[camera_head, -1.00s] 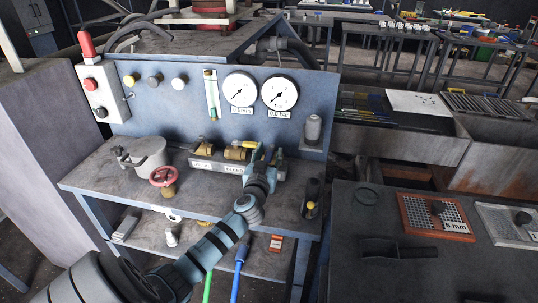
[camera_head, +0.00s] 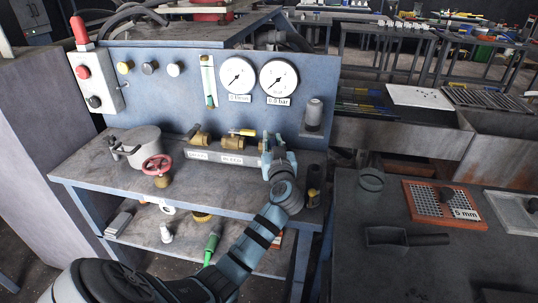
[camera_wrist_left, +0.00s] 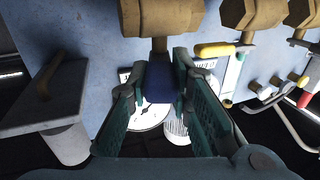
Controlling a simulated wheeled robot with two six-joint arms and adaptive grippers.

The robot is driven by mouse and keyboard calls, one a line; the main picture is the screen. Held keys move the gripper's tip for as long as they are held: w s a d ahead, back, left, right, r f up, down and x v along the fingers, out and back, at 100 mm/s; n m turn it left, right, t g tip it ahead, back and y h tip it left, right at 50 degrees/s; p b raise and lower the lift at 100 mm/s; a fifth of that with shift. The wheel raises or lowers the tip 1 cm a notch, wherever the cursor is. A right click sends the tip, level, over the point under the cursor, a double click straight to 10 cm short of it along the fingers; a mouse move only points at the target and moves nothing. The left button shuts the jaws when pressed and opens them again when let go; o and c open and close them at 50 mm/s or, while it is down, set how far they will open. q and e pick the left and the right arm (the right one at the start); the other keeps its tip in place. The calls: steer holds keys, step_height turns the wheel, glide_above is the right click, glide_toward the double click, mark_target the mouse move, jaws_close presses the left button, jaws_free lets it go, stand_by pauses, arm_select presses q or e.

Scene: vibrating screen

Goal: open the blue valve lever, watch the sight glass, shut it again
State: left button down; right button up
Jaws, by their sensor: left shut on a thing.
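My left gripper (camera_head: 277,160) is at the right end of the brass valve row on the bench. In the left wrist view its fingers (camera_wrist_left: 182,90) are shut on the blue valve lever (camera_wrist_left: 181,78), which projects from a brass valve body (camera_wrist_left: 160,18). In the head view my gripper hides this lever. The sight glass (camera_head: 208,82) is a narrow upright tube on the blue panel, left of the gauges. It has a greenish part near its bottom; its contents are too small to read. My right gripper is out of view.
A yellow valve lever (camera_head: 242,132) lies just left of my gripper. Two round gauges (camera_head: 237,76) (camera_head: 278,82) hang above. A red handwheel (camera_head: 157,164) and a grey pot (camera_head: 138,148) stand left. A dark table (camera_head: 400,270) with a scoop (camera_head: 405,237) is at right.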

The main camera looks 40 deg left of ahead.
arm_select(q)
steer(key=shift+w+d+n+g+y, duration=0.1)
steer(key=shift+n+g+y, duration=0.3)
steer(key=shift+g, duration=0.1)
steer(key=c, duration=1.4)
jaws_free()
steer(key=shift+c, duration=0.2)
steer(key=v, duration=1.2)
